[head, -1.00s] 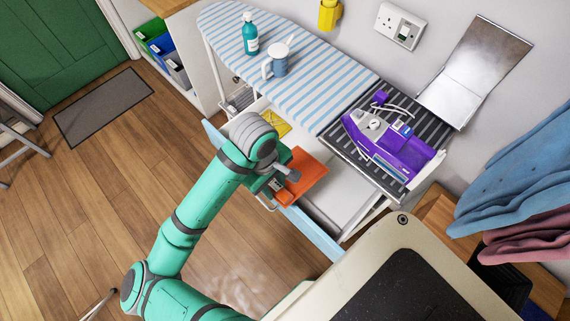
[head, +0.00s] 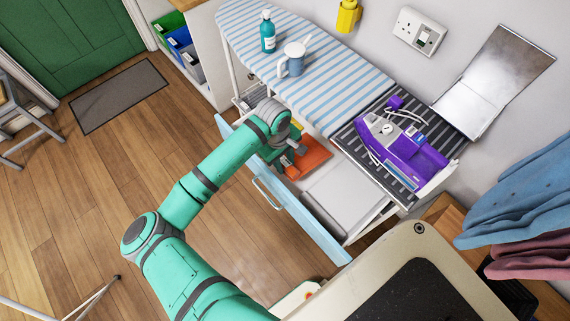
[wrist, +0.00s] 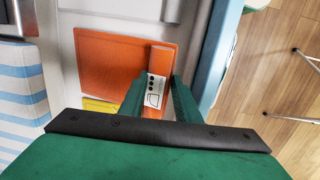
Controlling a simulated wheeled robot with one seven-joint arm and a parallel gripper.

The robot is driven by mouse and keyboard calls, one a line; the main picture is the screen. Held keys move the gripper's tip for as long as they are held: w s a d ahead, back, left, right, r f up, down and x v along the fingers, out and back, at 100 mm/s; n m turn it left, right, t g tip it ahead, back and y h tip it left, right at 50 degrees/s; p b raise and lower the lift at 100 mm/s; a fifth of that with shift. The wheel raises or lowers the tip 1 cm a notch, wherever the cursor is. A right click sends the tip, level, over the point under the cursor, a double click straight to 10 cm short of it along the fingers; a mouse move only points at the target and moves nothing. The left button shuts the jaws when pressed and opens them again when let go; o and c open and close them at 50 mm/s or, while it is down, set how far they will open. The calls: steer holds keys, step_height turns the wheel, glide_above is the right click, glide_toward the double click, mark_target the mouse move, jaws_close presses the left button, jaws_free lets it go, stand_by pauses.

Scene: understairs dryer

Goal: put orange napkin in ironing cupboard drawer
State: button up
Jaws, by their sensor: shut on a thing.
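The orange napkin (head: 316,153) is a flat sheet within the outline of the open drawer; I cannot tell whether it touches the bottom. In the wrist view the napkin (wrist: 112,62) has a raised orange strip with a white label at its right edge. My gripper (wrist: 158,92) is shut on this strip, one finger on each side. In the head view my gripper (head: 291,158) points down into the drawer and is partly hidden by my arm. The ironing cupboard drawer (head: 285,207) is pulled out, with a light blue front and white inside.
Yellow cloth (wrist: 100,105) lies beside the napkin in the drawer. A purple iron (head: 405,148) rests on a dark ribbed tray. The drawer's near-right part is bare.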

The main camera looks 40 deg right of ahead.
steer(key=shift+w+a+f, duration=0.1)
steer(key=shift+f, duration=0.8)
steer(key=shift+f, duration=0.35)
steer(key=o, duration=1.1)
steer(key=shift+r, duration=0.15)
steer(key=r, duration=0.8)
steer(key=w+a+r, duration=0.1)
steer(key=r, duration=0.3)
steer(key=shift+r, duration=0.2)
